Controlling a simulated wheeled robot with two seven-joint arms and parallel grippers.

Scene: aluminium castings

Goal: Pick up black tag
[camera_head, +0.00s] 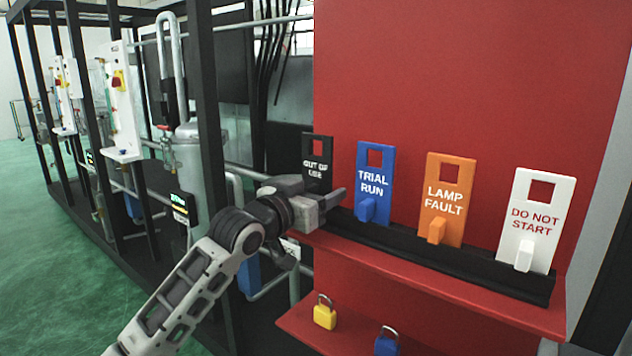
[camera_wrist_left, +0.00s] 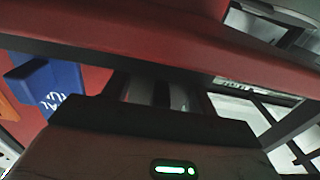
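The black tag (camera_head: 317,158), marked OUT OF USE, stands upright at the left end of the black rail on the red shelf. My left gripper (camera_head: 330,199) is at its lower part and hides that part in the head view. In the left wrist view, the two grey fingers (camera_wrist_left: 160,95) have a dark strip between them. I cannot tell whether that strip is part of the tag or an empty gap. My right gripper is not in view.
To the right stand a blue tag (camera_head: 373,180), an orange tag (camera_head: 446,195) and a white tag (camera_head: 536,215), each with a protruding block. The black rail (camera_head: 480,262) runs along the shelf. A yellow padlock (camera_head: 325,315) and a blue padlock (camera_head: 387,344) are below.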

